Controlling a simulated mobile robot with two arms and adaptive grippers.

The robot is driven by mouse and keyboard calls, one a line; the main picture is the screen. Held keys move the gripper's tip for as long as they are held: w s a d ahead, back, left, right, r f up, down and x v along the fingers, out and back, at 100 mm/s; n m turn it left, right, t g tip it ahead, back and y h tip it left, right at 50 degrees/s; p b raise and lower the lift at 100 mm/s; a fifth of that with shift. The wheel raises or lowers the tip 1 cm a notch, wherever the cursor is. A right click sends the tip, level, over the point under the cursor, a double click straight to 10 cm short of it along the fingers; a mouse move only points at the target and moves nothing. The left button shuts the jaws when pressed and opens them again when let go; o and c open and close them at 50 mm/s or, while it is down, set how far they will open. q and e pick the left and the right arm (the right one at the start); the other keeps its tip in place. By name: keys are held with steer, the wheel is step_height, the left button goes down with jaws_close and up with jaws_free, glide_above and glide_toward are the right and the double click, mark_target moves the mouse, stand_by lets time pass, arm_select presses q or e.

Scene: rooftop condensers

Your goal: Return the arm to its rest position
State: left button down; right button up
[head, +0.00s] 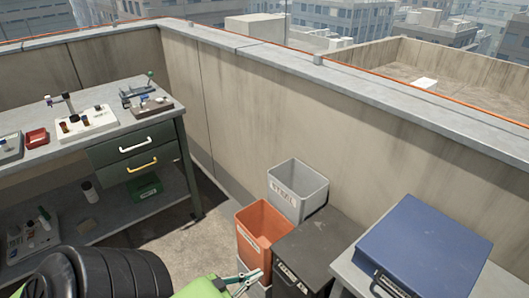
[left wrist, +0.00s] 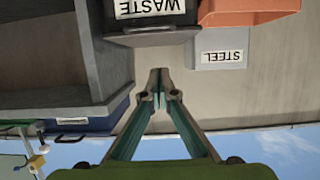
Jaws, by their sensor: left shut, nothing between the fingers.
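My left gripper (head: 254,276) shows at the bottom of the head view, in front of the orange bin, at the end of my green wrist. In the left wrist view my left gripper (left wrist: 158,78) has its two fingers converging to closed tips with nothing between them. It holds no object. My black ribbed arm cover fills the lower left of the head view. My right gripper is not in view.
An orange bin (head: 261,222), a grey bin (head: 297,181) and a black bin (head: 318,246) stand by the parapet (head: 270,125). A blue case (head: 425,245) lies on a surface at right. A workbench (head: 40,158) with drawers stands left. Some floor (head: 190,238) between is clear.

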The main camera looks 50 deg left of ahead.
arm_select(q)
steer(key=s+d+f+g+y, duration=0.1)
steer(key=s+f+g, duration=0.3)
steer(key=f, duration=0.8)
steer(key=s+f+g+y, duration=0.15)
steer(key=s+f, duration=0.45)
steer(key=f, duration=0.6)
steer(key=s+d+f+g, duration=0.3)
steer(key=s+d+f, duration=0.2)
steer(key=s+f, duration=0.2)
steer(key=s+d+f+m+g+h, duration=0.1)
steer(key=s+d+f+g, duration=0.3)
steer(key=s+d+f, duration=0.2)
steer(key=s+f, duration=0.2)
steer(key=s, duration=0.1)
steer(key=shift+d, duration=0.25)
steer(key=shift+f+g, duration=0.1)
steer(key=shift+g, duration=0.15)
